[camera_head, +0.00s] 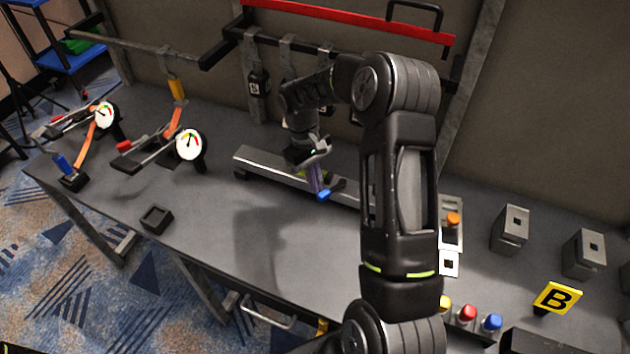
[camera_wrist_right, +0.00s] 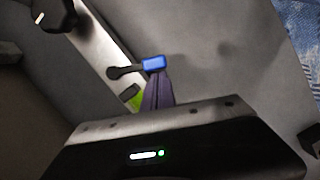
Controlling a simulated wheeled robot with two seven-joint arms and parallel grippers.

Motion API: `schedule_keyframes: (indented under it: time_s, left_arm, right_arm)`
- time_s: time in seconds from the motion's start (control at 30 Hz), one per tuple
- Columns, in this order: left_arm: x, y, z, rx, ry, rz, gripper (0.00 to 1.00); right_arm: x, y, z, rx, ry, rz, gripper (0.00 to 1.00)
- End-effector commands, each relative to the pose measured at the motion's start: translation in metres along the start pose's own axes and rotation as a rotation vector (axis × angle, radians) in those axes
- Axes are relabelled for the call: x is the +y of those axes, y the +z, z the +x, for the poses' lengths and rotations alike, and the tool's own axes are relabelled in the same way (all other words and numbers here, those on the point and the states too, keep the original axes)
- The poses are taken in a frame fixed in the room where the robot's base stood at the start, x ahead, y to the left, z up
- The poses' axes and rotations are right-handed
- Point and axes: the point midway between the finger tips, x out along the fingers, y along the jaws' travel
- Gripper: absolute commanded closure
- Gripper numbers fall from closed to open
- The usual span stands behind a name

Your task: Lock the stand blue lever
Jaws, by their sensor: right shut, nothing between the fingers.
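A small lever with a blue tip (camera_head: 324,195) and a dark stem sits by a long metal rail (camera_head: 262,164) on the grey bench. In the right wrist view the blue tip (camera_wrist_right: 154,63) points away from the rail (camera_wrist_right: 97,42), level with its stem. My right gripper (camera_head: 316,180) reaches down over the rail with its purple fingers shut and empty. In the right wrist view the fingers (camera_wrist_right: 158,92) end right beside the blue tip; I cannot tell whether they touch it. My left gripper is out of view.
Two gauges (camera_head: 189,145) (camera_head: 104,115) with clamps stand at the left, one with a blue handle (camera_head: 62,163). A small black tray (camera_head: 156,220) lies near the front edge.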

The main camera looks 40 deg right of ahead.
Motion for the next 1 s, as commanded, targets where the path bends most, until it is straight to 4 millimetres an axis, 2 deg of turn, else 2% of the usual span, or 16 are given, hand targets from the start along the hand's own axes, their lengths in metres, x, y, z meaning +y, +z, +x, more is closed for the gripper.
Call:
schedule_keyframes:
  time_s: [0.77, 1.0]
  left_arm:
    - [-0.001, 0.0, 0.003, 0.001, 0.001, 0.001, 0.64]
    - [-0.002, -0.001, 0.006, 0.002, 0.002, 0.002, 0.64]
  right_arm:
    - [-0.003, 0.006, 0.001, -0.001, 0.02, -0.08, 1.0]
    - [-0.004, 0.012, 0.004, -0.001, 0.042, -0.163, 1.0]
